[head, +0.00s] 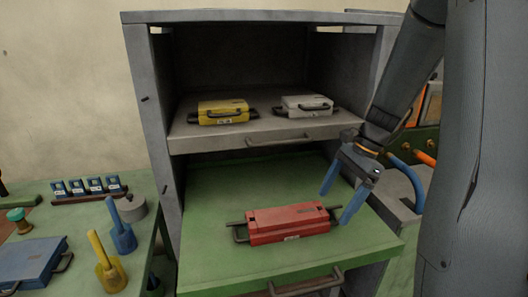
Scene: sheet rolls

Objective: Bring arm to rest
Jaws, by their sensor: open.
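My gripper (344,203) hangs at the right side of the cabinet, its two blue fingers spread apart with nothing between them. The fingers point down over the right part of the pulled-out green shelf (210,269). A red case (288,225) with dark handles at both ends lies on that shelf, just left of the fingers. One finger overlaps the view near the case's right handle; I cannot tell whether they touch. My dark arm comes down from the upper right.
The grey shelf (190,141) above holds a yellow case (222,111) and a white case (306,105). The cabinet's side wall (150,85) stands left. A green table (80,220) at left carries a blue case (30,262) and tools. Orange and blue items crowd the right.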

